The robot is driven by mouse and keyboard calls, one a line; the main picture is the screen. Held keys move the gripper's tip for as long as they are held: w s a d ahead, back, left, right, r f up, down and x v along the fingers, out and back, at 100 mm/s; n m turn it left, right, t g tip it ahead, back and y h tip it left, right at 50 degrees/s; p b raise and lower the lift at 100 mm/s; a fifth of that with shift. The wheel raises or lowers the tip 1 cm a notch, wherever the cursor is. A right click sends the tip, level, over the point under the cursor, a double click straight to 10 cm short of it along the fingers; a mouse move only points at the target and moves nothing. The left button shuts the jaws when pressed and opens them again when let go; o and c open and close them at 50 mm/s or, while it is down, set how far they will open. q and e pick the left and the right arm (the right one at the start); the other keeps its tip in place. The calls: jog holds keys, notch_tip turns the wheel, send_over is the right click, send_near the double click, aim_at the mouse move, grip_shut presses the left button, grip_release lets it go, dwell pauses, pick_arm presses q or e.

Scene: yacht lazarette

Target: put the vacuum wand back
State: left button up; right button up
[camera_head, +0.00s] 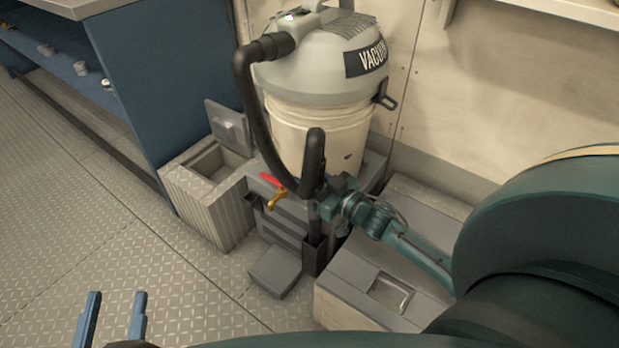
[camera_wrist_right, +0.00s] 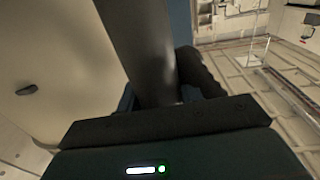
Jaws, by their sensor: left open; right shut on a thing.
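The vacuum wand (camera_head: 314,165) is a dark tube standing nearly upright in front of the vacuum. The dark hose (camera_head: 250,95) curves down from the grey and cream vacuum (camera_head: 325,80) towards it. My right gripper (camera_head: 330,203) is shut on the wand at mid-height. In the right wrist view the grey tube (camera_wrist_right: 145,45) stands between the fingers (camera_wrist_right: 160,95). The wand's lower part meets a black holder (camera_head: 318,255) on the stand's front; I cannot tell how deep it sits. My left gripper (camera_head: 109,320) is open and empty at the bottom left.
A yellow valve handle (camera_head: 277,198) and a red handle (camera_head: 270,180) are just left of the wand. An open-lidded grey bin (camera_head: 212,170) stands left of the stand, and a pale box (camera_head: 370,275) to its right. The plated floor (camera_head: 80,220) is clear.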

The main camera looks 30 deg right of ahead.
jog(key=shift+f+b, duration=0.5)
jog(key=shift+f, duration=0.15)
pick_arm(q)
jog(key=shift+f+b, duration=0.35)
jog(key=shift+f, duration=0.15)
pick_arm(e)
jog(key=shift+f, duration=0.55)
pick_arm(q)
jog(key=shift+f, duration=0.1)
pick_arm(e)
jog(key=o, duration=1.1)
jog(key=shift+f, duration=0.1)
jog(key=shift+c, duration=0.2)
jog(key=shift+f, duration=0.1)
pick_arm(q)
jog(key=r+p, duration=0.1)
jog(key=p, duration=0.3)
jog(key=shift+s+a+r, duration=0.1)
jog(key=shift+s+a, duration=0.05)
jog(key=shift+a, duration=0.05)
pick_arm(e)
jog(key=v, duration=1.3)
